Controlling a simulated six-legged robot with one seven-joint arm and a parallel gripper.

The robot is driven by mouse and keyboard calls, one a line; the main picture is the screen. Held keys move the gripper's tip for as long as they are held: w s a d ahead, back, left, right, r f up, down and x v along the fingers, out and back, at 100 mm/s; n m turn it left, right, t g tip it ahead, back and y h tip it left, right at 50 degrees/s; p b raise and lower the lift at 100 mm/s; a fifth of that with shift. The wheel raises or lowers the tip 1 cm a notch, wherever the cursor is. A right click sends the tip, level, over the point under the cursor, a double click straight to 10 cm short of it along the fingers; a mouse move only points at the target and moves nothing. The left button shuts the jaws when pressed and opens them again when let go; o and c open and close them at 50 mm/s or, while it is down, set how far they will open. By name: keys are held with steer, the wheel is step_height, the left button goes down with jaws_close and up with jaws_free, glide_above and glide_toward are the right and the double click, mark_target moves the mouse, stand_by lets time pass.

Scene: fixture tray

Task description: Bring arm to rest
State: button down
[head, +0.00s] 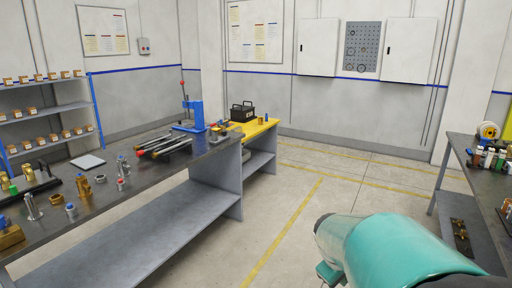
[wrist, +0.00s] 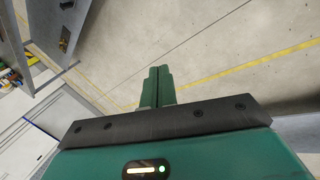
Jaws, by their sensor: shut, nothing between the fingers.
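My gripper shows in the wrist view (wrist: 159,72) with its two green fingers together and nothing between them. It is over open concrete floor, apart from any bench. In the head view my teal arm reaches in from the lower right, and only a small part of the gripper end shows at its lower left edge. The fingers are mostly hidden there.
A long grey workbench (head: 150,185) with fittings and tools runs along the left. A yellow-topped bench (head: 262,127) with a black toolbox (head: 241,111) adjoins it. Another bench (head: 462,150) with bottles stands at the right. The floor (head: 330,190) between is clear.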

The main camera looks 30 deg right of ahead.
steer(key=s+a+r+t+y, duration=0.1)
steer(key=a+r, duration=0.3)
steer(key=a, duration=1)
steer(key=a+r+t+y, duration=0.3)
steer(key=a+r+t, duration=0.1)
steer(key=a, duration=1.1)
steer(key=shift+s+a+r+m+y, duration=0.3)
steer(key=shift+s+r+y, duration=0.1)
steer(key=shift+r, duration=0.35)
